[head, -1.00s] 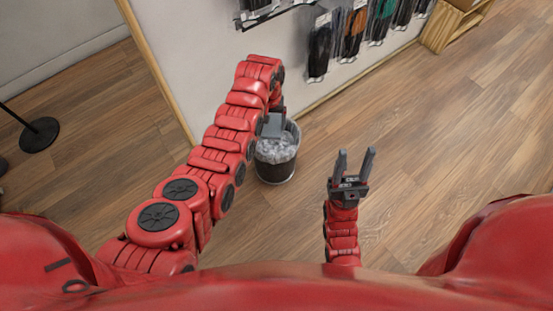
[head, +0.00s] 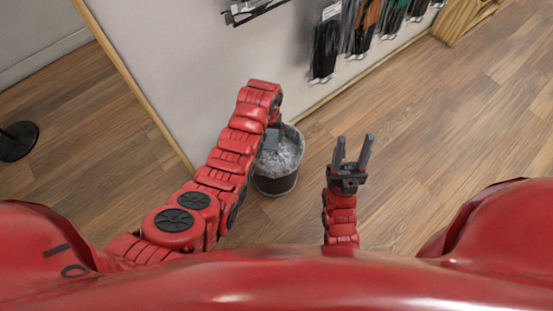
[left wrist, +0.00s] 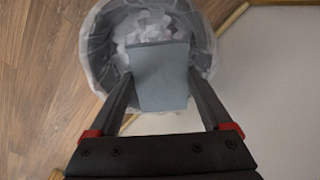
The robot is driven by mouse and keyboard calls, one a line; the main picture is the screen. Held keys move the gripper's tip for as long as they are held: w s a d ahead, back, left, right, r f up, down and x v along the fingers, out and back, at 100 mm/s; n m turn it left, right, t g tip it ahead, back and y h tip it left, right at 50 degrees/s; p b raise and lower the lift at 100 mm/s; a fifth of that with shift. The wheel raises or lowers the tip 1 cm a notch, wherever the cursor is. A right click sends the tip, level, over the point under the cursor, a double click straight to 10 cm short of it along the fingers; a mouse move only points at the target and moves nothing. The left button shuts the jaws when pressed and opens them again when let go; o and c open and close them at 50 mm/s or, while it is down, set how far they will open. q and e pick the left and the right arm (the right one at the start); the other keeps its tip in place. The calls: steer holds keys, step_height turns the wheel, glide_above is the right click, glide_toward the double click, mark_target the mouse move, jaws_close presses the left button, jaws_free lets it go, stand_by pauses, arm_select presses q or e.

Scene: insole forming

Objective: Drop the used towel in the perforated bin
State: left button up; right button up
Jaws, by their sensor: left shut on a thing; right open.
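The used towel is a flat grey-blue piece (left wrist: 160,78), held between the two fingers of my left gripper (left wrist: 160,85), which is shut on it. In the head view the towel (head: 271,140) hangs over the left part of the bin's mouth. The perforated bin (head: 277,186) is a dark round bin with a clear liner and white crumpled waste inside. In the left wrist view the bin's rim (left wrist: 209,45) surrounds most of the towel. My right gripper (head: 352,155) is open and empty, to the right of the bin.
The bin stands on the wood floor against a light wall (head: 200,60). Packaged goods (head: 325,48) hang on the wall above and to the right. A wooden shelf unit (head: 462,20) is at the top right. A black round stand base (head: 17,141) is at the left.

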arm_select(q)
step_height(320, 180, down, 5)
steer(key=b, duration=0.3)
steer(key=shift+r, duration=0.15)
steer(key=o, duration=1.1)
steer(key=shift+r, duration=0.1)
step_height(320, 180, up, 12)
steer(key=p, duration=0.3)
steer(key=shift+r+p, duration=2.15)
steer(key=shift+r, duration=0.5)
